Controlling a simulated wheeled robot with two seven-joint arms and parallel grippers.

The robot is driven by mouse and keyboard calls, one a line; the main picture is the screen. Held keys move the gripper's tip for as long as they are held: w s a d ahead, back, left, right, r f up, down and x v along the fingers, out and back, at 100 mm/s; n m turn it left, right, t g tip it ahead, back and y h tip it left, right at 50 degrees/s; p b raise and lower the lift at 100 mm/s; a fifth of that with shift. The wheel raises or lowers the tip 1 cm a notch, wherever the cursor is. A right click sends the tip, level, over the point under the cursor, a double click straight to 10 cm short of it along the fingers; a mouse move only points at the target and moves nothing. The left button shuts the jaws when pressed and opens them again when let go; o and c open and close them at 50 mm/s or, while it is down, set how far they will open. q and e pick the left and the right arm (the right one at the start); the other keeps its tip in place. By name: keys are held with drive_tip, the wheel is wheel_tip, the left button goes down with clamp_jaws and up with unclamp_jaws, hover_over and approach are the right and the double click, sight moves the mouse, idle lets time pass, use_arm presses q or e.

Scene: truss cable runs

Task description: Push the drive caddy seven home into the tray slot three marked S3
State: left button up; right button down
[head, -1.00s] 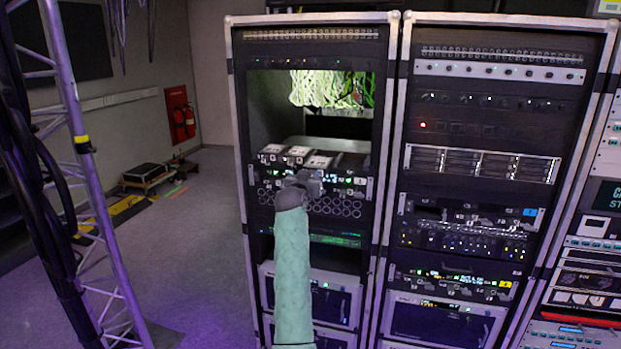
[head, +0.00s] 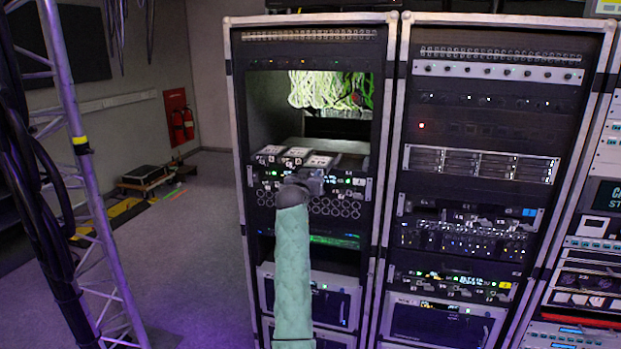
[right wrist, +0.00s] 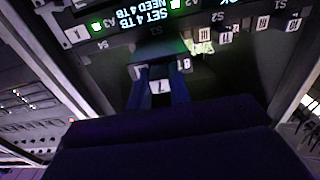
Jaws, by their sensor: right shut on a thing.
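My right gripper (head: 306,180) is at the front of the drive tray (head: 355,181) in the left rack, its arm in a teal sleeve. In the right wrist view its two blue fingers (right wrist: 162,88) are shut on a dark caddy with a white label reading 7 (right wrist: 160,87). The caddy points at the tray front, but I cannot tell how deep it sits. A label reading S1 (right wrist: 278,28) shows to the right. My left gripper is not in view.
Light-topped drives (head: 297,152) stand in the tray behind the front. Numbered caddies (right wrist: 226,38) sit right of the held one in the wrist view.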

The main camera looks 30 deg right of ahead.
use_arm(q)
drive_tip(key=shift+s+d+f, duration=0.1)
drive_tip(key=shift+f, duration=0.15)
use_arm(e)
drive_tip(key=shift+w+d, duration=0.5)
drive_tip(key=shift+d, duration=0.05)
use_arm(q)
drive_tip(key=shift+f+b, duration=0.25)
drive_tip(key=shift+b, duration=0.2)
